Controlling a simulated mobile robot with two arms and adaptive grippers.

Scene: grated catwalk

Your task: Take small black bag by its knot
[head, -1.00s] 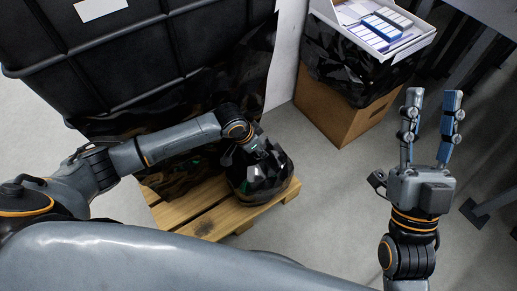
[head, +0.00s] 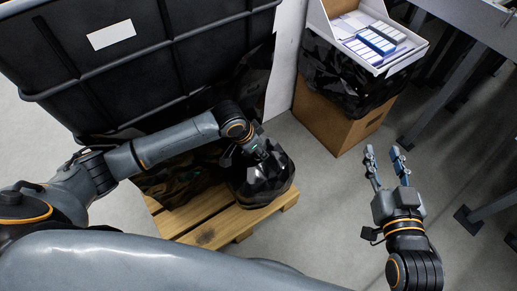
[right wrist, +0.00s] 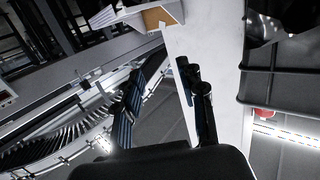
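The small black bag (head: 266,183), shiny and faceted, sits on the right end of a wooden pallet (head: 208,232) in the head view. My left gripper (head: 260,151) is down at the top of the bag. Its fingertips and the knot are hidden by the gripper and arm, so I cannot tell whether it is shut on the knot. My right gripper (head: 384,157) is in the air over the floor, right of the bag, with its two fingers apart and nothing between them. Its fingers also show apart in the right wrist view (right wrist: 160,90).
A large black ribbed container (head: 120,65) stands behind the pallet. A cardboard box (head: 328,112) lined with black plastic stands at the back, with a white tray (head: 330,28) of small boxes on top. Metal legs (head: 440,105) stand at right. Floor between is clear.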

